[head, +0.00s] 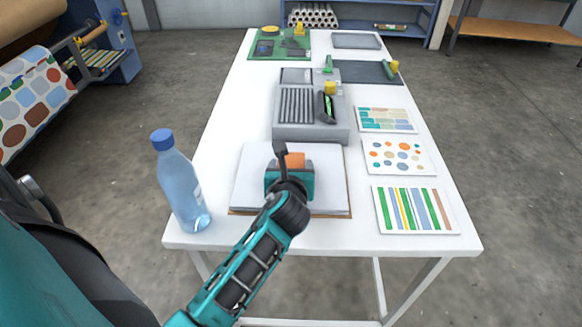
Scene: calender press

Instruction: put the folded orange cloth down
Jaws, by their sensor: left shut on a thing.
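The folded orange cloth (294,160) shows as a small orange patch just beyond my left gripper (290,165). The gripper is shut on the cloth, and its teal body hides most of it. Both are over a white pad of sheets (325,181) on a brown board, near the front of the white table. I cannot tell whether the cloth touches the pad. My right gripper is not in view.
A blue water bottle (180,181) stands left of the pad. Printed pattern cards (414,210) line the right side. Bare white table (232,110) shows on the left.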

